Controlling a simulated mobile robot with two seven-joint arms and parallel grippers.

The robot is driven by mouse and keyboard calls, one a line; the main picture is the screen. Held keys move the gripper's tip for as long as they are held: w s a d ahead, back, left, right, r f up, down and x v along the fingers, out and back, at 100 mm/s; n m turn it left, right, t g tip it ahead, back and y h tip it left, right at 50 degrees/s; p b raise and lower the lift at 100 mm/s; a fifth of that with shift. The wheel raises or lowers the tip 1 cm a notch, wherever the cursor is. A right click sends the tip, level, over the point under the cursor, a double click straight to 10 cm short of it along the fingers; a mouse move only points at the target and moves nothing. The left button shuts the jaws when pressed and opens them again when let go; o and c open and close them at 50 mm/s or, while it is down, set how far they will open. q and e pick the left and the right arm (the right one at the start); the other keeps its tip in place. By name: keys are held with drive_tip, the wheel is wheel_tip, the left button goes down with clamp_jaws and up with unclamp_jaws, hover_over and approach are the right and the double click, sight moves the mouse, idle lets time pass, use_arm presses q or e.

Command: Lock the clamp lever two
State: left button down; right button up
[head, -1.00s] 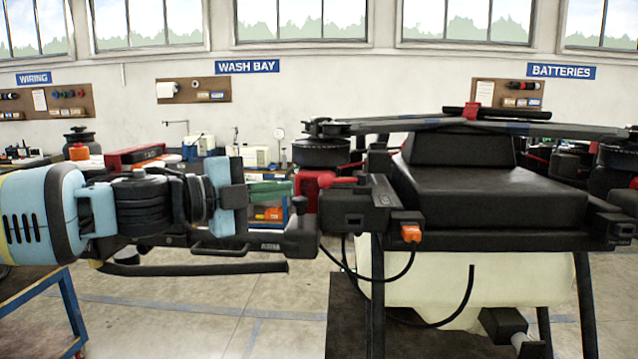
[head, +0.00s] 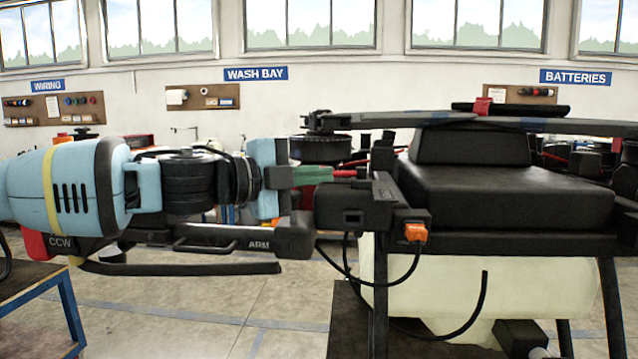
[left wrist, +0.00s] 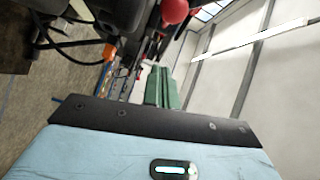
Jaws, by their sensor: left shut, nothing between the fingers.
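The spray drone (head: 505,195) stands at the right, with a black body and a white tank (head: 535,285) below. A drone arm (head: 215,236) marked "ARM" extends left from its hinge block (head: 352,205). A red lever part (head: 346,172) shows just above this block, partly hidden; I cannot tell whether it is locked. In the left wrist view a red ball knob (left wrist: 174,10) shows at the top, apart from the fingertips. My left gripper (head: 314,174) has green fingers, is shut and empty, and points right just left of the lever. My right gripper is not in view.
A blue-framed table (head: 65,310) stands at the lower left. The floor (head: 200,320) between is clear.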

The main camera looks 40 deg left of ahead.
use_arm(q)
drive_tip(key=w+a, duration=0.2)
drive_tip(key=w, duration=0.1)
drive_tip(key=shift+a+f, duration=0.4)
drive_tip(key=shift+w+a, duration=0.1)
drive_tip(key=shift+w+a+m+g+h, duration=0.25)
drive_tip(key=shift+a+m+g+h, duration=0.2)
drive_tip(key=shift+h, duration=0.35)
drive_tip(key=shift+w+a, duration=0.25)
drive_tip(key=shift+a, duration=0.15)
